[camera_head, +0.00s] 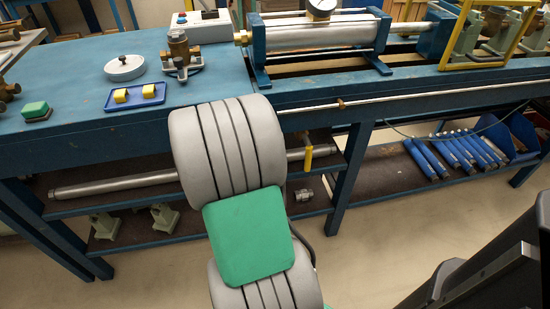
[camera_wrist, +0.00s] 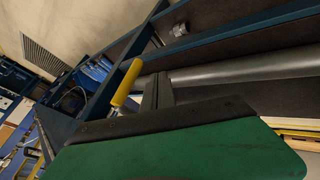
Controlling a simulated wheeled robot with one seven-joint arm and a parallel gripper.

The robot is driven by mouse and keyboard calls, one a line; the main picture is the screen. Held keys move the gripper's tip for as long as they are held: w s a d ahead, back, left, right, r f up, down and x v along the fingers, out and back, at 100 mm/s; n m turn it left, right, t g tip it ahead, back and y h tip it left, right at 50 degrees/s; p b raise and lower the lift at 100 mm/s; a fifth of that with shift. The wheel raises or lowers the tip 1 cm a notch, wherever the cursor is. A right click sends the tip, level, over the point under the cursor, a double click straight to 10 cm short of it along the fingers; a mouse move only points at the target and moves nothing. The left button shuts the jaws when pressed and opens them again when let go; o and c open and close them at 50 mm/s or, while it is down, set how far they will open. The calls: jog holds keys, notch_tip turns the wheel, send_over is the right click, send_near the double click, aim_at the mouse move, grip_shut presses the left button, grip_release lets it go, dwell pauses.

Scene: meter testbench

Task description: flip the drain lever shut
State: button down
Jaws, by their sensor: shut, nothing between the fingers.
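The drain lever is a yellow handle (camera_head: 308,158) at the right end of a grey pipe under the blue bench. It stands about upright in the head view, across the line of the pipe. In the wrist view the yellow lever (camera_wrist: 126,83) slants up to the right, just left of my gripper. My gripper (camera_wrist: 155,92) is shut and empty, its dark fingers close beside the lever. I cannot tell whether they touch. In the head view my own arm hides the gripper.
The grey pipe (camera_head: 115,186) runs along the shelf below the bench top (camera_head: 75,75). A blue bench leg (camera_head: 349,175) stands right of the lever. A small metal fitting (camera_head: 304,194) lies on the shelf. Blue cylinders (camera_head: 455,150) lie further right.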

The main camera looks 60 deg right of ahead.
jog(key=s+d, duration=0.1)
jog(key=s+d+f, duration=0.1)
jog(key=s+d+f+b, duration=0.1)
jog(key=d, duration=0.1)
jog(key=shift+s+f, duration=0.1)
jog(key=shift+s, duration=0.3)
jog(key=shift+s+f, duration=0.1)
